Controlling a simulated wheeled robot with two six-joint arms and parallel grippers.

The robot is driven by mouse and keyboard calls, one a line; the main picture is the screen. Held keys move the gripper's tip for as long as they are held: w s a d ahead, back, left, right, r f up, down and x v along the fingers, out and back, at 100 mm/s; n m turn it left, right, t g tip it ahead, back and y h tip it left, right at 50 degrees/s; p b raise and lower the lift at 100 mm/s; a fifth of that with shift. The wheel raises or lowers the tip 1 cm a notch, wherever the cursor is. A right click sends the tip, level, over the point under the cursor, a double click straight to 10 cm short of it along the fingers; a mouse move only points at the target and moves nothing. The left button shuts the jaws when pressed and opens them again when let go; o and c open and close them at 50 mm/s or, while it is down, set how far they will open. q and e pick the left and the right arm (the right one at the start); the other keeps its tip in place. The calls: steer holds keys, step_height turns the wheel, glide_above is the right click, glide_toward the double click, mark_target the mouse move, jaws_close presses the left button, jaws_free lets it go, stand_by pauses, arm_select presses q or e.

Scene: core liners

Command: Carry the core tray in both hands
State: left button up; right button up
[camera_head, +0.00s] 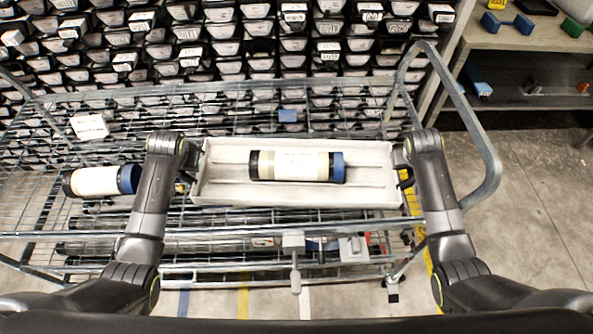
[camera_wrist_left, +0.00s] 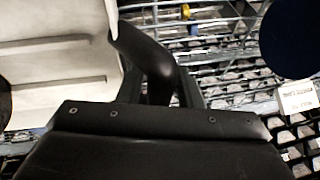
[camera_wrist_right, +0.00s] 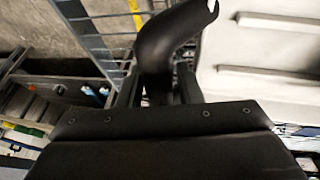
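The core tray (camera_head: 222,178) is a long, pale, shallow trough lying crosswise between my two hands in the head view. A core liner (camera_head: 297,166), white with a black end and a blue end, lies in its middle. My left gripper (camera_head: 187,179) is at the tray's left end; the tray's pale inside (camera_wrist_left: 55,60) shows beside its dark finger. My right gripper (camera_head: 405,178) is at the right end, its curved finger at the tray's edge (camera_wrist_right: 255,75). Only one finger shows clearly on each hand, so their opening is hidden. The tray looks level.
A wire cart (camera_head: 480,150) surrounds and underlies the tray. Another liner (camera_head: 97,181) and a white labelled box (camera_head: 89,126) are on its left side. A rack of many labelled liners (camera_head: 260,45) stands behind. Shelves (camera_head: 530,40) are at upper right; concrete floor (camera_head: 530,200) is clear at right.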

arm_select(q)
steer(key=shift+w+a+f, duration=0.1)
steer(key=shift+f, duration=0.25)
arm_select(e)
steer(key=shift+w+f, duration=0.15)
steer(key=shift+f, duration=0.2)
arm_select(q)
jaws_close()
arm_select(e)
jaws_close()
stand_by(0.7)
arm_select(q)
steer(key=shift+w+r, duration=0.2)
arm_select(e)
steer(key=shift+w+r, duration=0.15)
steer(key=shift+r, duration=0.05)
